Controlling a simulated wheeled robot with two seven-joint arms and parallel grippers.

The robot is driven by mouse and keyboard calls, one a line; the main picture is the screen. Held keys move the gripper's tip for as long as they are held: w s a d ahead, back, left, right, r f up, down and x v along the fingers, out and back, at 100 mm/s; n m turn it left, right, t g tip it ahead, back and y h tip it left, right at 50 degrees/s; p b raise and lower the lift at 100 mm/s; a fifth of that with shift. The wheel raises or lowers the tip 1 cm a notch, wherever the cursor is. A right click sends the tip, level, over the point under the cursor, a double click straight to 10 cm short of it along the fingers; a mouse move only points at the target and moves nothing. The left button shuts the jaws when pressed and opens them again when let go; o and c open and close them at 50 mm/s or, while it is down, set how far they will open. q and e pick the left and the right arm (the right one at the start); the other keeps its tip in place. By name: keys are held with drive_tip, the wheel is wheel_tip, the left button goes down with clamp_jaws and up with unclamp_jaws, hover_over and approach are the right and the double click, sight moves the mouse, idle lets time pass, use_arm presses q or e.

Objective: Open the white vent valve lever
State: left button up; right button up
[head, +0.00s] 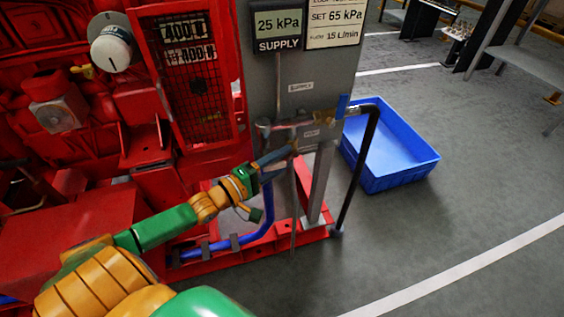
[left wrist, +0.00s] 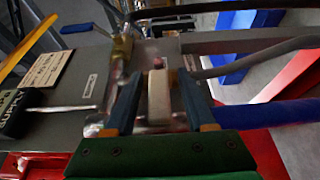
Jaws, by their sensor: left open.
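The white vent valve lever (left wrist: 160,97) shows in the left wrist view as a pale upright bar, with a small red spot just above it. My left gripper (left wrist: 161,98) is open, with one blue-grey finger on each side of the lever. Gaps show between the bar and the fingers, and I cannot tell whether either touches it. In the head view my left gripper (head: 277,157) reaches to the pipework under the grey panel, and its fingers mostly hide the lever there. My right gripper is in neither view.
A grey panel (head: 270,85) with pressure signs stands behind the pipework. A blue lever (head: 342,106) and a dark hose (head: 359,170) are to the right. A blue bin (head: 392,160) sits on the floor. Red pumpset machinery (head: 130,150) fills the left.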

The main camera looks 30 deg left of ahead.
use_arm(q)
drive_tip(key=shift+w, duration=0.1)
clamp_jaws()
idle(1.4)
